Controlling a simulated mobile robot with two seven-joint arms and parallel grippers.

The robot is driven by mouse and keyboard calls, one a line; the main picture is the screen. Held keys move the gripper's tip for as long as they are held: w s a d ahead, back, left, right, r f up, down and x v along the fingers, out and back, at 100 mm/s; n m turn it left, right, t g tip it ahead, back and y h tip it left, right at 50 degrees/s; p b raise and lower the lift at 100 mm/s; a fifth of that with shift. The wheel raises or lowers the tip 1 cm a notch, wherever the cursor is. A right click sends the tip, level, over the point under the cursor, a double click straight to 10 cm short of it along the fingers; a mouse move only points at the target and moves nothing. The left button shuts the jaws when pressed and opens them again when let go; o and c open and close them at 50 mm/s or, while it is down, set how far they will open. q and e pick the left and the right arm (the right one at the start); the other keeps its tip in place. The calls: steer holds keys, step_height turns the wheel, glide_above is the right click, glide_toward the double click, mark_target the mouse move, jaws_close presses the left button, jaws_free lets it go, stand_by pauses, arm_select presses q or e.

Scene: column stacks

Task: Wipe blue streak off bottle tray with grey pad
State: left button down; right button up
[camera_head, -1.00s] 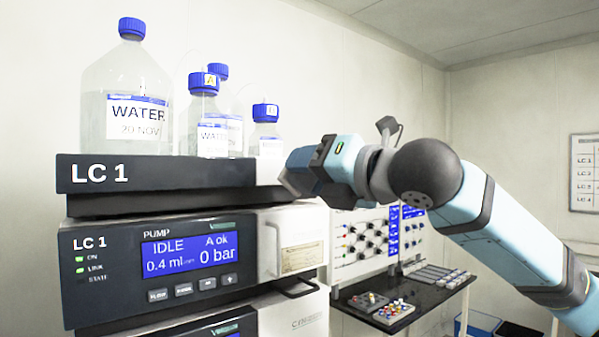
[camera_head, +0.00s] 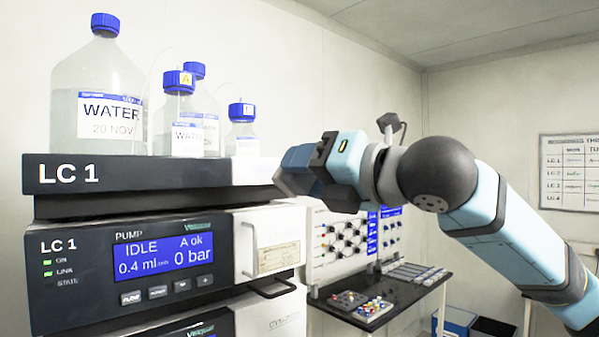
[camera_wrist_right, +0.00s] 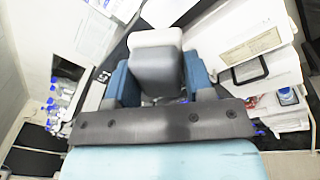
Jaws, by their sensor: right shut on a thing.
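The bottle tray (camera_head: 150,185) is a dark shelf marked LC 1 with a pale right end, on top of the pump stack. Several blue-capped bottles stand on it, the largest a WATER bottle (camera_head: 97,95) at left. My right gripper (camera_head: 290,178) is at the tray's right end; its fingertips are hard to make out there. In the right wrist view its blue fingers (camera_wrist_right: 157,85) are shut on the grey pad (camera_wrist_right: 158,70), a pale-topped block. I cannot make out a blue streak in either view. My left gripper is not in view.
The pump unit (camera_head: 140,260) with its lit display is below the tray. A dark side bench (camera_head: 400,295) with small parts trays and a panel of knobs (camera_head: 345,245) stands to the right, below my right arm. A wall chart (camera_head: 570,172) hangs at far right.

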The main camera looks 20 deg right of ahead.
steer(key=shift+w+a, duration=0.1)
steer(key=shift+w, duration=0.05)
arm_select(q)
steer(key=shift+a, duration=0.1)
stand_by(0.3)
arm_select(e)
glide_toward(253, 172)
steer(key=w+a, duration=0.2)
steer(key=shift+x, duration=0.85)
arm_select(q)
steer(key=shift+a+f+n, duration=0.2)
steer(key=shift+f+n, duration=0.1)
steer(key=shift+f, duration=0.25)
arm_select(e)
steer(key=shift+w+r, duration=0.1)
steer(key=shift+w, duration=0.1)
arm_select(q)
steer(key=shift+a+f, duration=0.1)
arm_select(e)
steer(key=shift+x, duration=0.9)
